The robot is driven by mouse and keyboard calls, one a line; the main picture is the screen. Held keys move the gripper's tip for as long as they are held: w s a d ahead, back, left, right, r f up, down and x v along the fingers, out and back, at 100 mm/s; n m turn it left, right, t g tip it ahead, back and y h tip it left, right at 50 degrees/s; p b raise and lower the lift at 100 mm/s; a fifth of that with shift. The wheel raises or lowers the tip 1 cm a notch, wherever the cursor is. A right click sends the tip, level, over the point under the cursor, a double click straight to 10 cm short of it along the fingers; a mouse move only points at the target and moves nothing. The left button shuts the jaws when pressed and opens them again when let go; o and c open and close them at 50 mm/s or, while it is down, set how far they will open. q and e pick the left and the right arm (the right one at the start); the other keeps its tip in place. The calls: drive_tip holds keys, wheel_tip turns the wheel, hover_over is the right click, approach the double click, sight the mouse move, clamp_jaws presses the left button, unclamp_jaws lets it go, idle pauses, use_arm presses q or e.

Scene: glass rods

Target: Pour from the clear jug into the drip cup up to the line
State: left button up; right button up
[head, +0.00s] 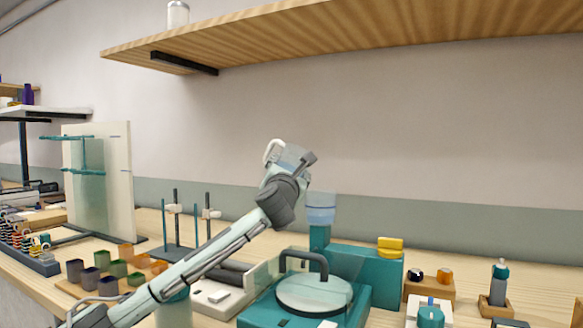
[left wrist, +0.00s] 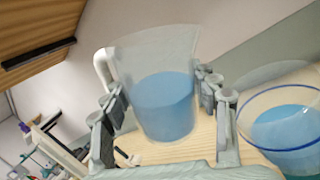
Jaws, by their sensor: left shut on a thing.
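The clear jug (left wrist: 155,62), with a white handle at its left, holds blue liquid to about its middle in the left wrist view. My left gripper (head: 291,166) is shut on it, with a finger on each side. In the head view the jug (head: 290,153) is tilted, partly hidden by the gripper, above and left of the drip cup. The drip cup (head: 321,208) is clear, with pale blue in it, on the teal stand. In the left wrist view the cup (left wrist: 290,130) shows a blue rim and blue liquid, right of the jug. I cannot make out its line or any stream.
A teal machine (head: 365,268) with a round plate (head: 314,294) stands below the cup. A yellow block (head: 390,246) lies on its back. A wooden shelf (head: 340,35) hangs above. Rod stands (head: 177,225) and small coloured cups (head: 117,268) are at left.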

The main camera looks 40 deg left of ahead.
use_arm(q)
drive_tip(key=shift+s+a+f+m+t, duration=0.15)
drive_tip(key=shift+f+m, duration=0.1)
drive_tip(key=shift+m, duration=0.25)
drive_tip(key=shift+w+a+f+m+t, duration=0.15)
drive_tip(key=shift+f+m, duration=0.1)
drive_tip(key=shift+m, duration=0.25)
drive_tip(key=shift+s+d+r, duration=0.1)
drive_tip(key=shift+s+d, duration=0.05)
drive_tip(key=shift+d, duration=0.05)
drive_tip(key=shift+r+m+t+h, duration=0.15)
drive_tip(key=shift+m+t+h, duration=0.15)
drive_tip(key=shift+m, duration=0.2)
drive_tip(key=shift+r+m, duration=0.15)
drive_tip(key=shift+m, duration=0.15)
drive_tip(key=shift+r+m+t+h, duration=0.3)
drive_tip(key=shift+r+m+t, duration=0.15)
drive_tip(key=shift+m, duration=0.45)
drive_tip(key=shift+r+m+t+h, duration=0.3)
drive_tip(key=shift+r+m+t, duration=0.1)
drive_tip(key=shift+m, duration=0.5)
idle(2.9)
